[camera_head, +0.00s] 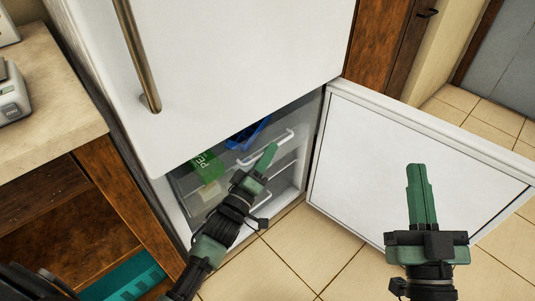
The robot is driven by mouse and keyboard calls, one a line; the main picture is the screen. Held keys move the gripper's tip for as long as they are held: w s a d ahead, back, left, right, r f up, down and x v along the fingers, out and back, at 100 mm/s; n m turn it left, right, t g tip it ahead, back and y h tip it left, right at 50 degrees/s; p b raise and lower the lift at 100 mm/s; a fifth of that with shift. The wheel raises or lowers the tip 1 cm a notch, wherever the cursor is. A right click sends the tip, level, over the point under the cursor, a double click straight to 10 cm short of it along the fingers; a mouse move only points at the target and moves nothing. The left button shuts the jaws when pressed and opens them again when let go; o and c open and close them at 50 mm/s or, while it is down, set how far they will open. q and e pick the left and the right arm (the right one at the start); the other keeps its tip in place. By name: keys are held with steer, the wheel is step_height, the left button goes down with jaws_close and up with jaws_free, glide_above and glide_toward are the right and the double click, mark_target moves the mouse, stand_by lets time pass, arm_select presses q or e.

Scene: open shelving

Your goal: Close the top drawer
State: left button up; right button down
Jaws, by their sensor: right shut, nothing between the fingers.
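The top drawer (284,137) is a clear drawer with a pale handle, inside the open lower compartment of a white fridge. Part of its front is hidden behind my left gripper. My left gripper (270,154) reaches into the compartment, with its green fingertips over the drawer's front near the handle. I cannot tell whether it touches, or whether its fingers are apart. My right gripper (418,168) is shut and empty, and appears in front of the open lower door (365,150). How far the drawer is pulled out is hard to see.
A green packet (206,167) and a blue item (248,133) lie inside the compartment. The upper fridge door (210,70) is closed and overhangs the view. A wooden cabinet with a counter (45,95) stands at left. Tiled floor (300,245) is clear between cabinet and open door.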

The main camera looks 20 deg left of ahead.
arm_select(q)
jaws_close()
stand_by(1.3)
